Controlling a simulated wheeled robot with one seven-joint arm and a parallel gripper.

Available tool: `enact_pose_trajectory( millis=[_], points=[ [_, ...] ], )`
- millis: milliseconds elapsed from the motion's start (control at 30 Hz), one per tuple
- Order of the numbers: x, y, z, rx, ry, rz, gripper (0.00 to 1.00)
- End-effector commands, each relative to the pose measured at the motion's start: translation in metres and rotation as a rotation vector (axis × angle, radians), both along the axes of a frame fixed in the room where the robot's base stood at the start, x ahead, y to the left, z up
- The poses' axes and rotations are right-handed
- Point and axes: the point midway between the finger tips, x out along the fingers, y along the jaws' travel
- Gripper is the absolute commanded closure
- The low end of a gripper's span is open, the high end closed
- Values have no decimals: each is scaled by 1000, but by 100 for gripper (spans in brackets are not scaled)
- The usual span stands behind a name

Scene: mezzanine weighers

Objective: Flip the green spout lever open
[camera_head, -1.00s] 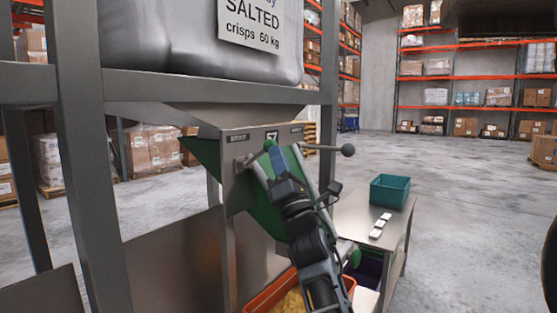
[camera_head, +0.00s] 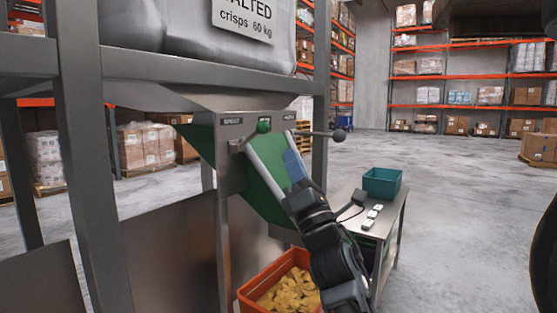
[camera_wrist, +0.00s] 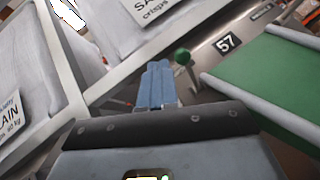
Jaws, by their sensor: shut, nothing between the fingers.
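The green spout lever has a round green knob (camera_head: 264,126) at the upper front of the metal spout box; the knob also shows in the wrist view (camera_wrist: 183,57), just left of the number 57 plate. My gripper (camera_head: 293,165) has blue fingers, shut and empty. In the head view it is below and right of the knob, in front of the green chute. In the wrist view the blue fingers (camera_wrist: 156,84) point up, left of the knob, with a visible gap. A second rod with a dark ball (camera_head: 339,135) sticks out to the right.
An orange crate (camera_head: 243,298) of yellow crisps stands under the spout. A metal side table (camera_head: 352,209) holds a teal bin (camera_head: 383,182) and small white items. Frame posts (camera_head: 88,160) and a beam surround the spout, with a large sack above. The floor to the right is open.

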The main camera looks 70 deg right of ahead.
Motion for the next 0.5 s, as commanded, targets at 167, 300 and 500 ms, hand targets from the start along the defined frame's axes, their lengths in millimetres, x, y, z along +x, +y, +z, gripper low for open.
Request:
enact_pose_trajectory(
  millis=[167, 300, 500],
  points=[
    [-17, 11, -5, 0, 1, -1, 100],
    [-22, 14, -5, 1, 1, 0, 100],
    [-22, 14, -5, 2, 1, -1, 100]
  ],
)
